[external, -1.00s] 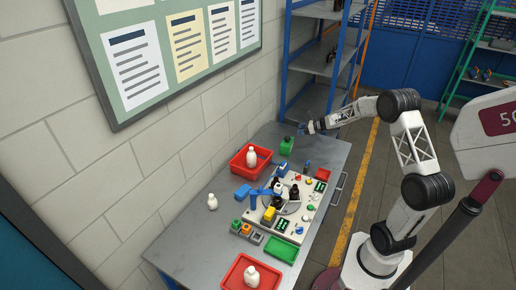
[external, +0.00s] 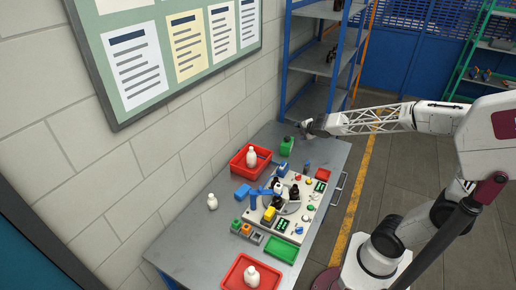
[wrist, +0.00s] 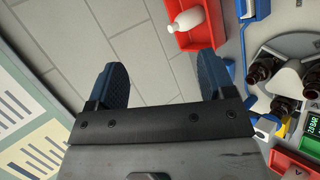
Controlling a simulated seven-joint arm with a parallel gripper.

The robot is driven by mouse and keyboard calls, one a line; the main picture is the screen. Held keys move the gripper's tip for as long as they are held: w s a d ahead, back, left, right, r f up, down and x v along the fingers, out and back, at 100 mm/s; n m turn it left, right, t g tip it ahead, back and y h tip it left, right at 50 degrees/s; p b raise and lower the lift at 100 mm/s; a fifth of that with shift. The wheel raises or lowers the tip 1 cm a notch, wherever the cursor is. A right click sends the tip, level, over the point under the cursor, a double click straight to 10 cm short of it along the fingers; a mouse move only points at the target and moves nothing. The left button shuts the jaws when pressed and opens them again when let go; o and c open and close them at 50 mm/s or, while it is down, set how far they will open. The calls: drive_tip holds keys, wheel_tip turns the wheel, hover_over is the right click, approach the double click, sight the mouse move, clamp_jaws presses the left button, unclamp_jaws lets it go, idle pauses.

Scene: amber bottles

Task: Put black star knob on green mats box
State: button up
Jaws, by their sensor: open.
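A green box (external: 286,149) stands near the far end of the grey table in the external view. A small dark piece (external: 288,139) shows at its top; it is too small to tell for certain that it is the black star knob. My gripper (external: 303,126) is above and just right of the box, apart from it. In the wrist view my gripper (wrist: 161,78) is open, its two blue fingers wide apart with nothing between them. The green box and the knob cannot be made out in the wrist view.
A red tray (external: 238,168) with a white bottle (external: 251,157) stands left of the box. A panel with dark bottles, buttons and a blue fixture (external: 256,194) fills the table's middle. A blue shelf post (external: 283,60) rises behind. The table's far right corner (external: 330,150) is clear.

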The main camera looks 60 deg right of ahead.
drive_tip(key=s+a+f+m+g+y, duration=0.2)
drive_tip(key=s+a+m, duration=0.4)
drive_tip(key=s+a, duration=0.5)
drive_tip(key=s+a+f+m+g+y, duration=0.2)
drive_tip(key=s+a+m+g, duration=0.3)
drive_tip(key=s+a, duration=0.6)
drive_tip(key=s+m, duration=0.2)
drive_tip(key=s, duration=0.4)
drive_tip(key=shift+a+m+y, duration=0.3)
